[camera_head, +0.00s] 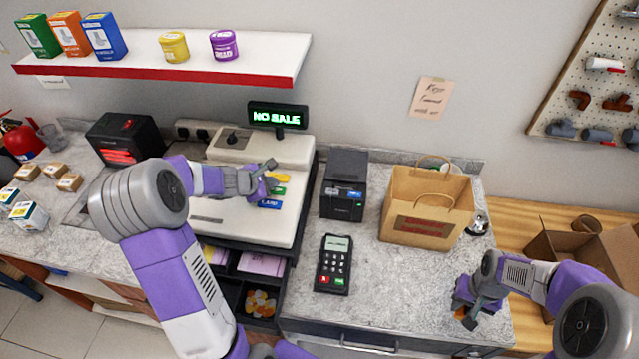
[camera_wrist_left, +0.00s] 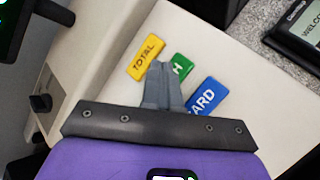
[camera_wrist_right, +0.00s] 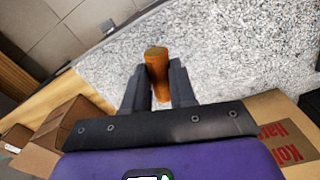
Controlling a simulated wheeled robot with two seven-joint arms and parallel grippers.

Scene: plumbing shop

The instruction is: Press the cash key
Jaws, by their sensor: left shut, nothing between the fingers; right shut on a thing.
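The green cash key (camera_head: 278,190) is on the sloped top of the white cash register (camera_head: 225,214), between the yellow TOTAL key (camera_head: 281,178) and the blue CARD key (camera_head: 270,205). My left gripper (camera_head: 268,186) is shut and empty over the keys. In the left wrist view its fingertips (camera_wrist_left: 163,68) overlap the green key (camera_wrist_left: 181,66), hiding all but the letter H. I cannot tell whether they touch it. My right gripper (camera_head: 468,316) is shut on an orange-brown cylindrical piece (camera_wrist_right: 158,75) near the counter's front right.
The register's display (camera_head: 278,115) reads NO SALE. Its drawer (camera_head: 232,285) stands open below, showing notes and coins. A card terminal (camera_head: 333,264), a black printer (camera_head: 344,184) and a paper bag (camera_head: 427,206) stand to the right. A shelf (camera_head: 200,55) hangs above.

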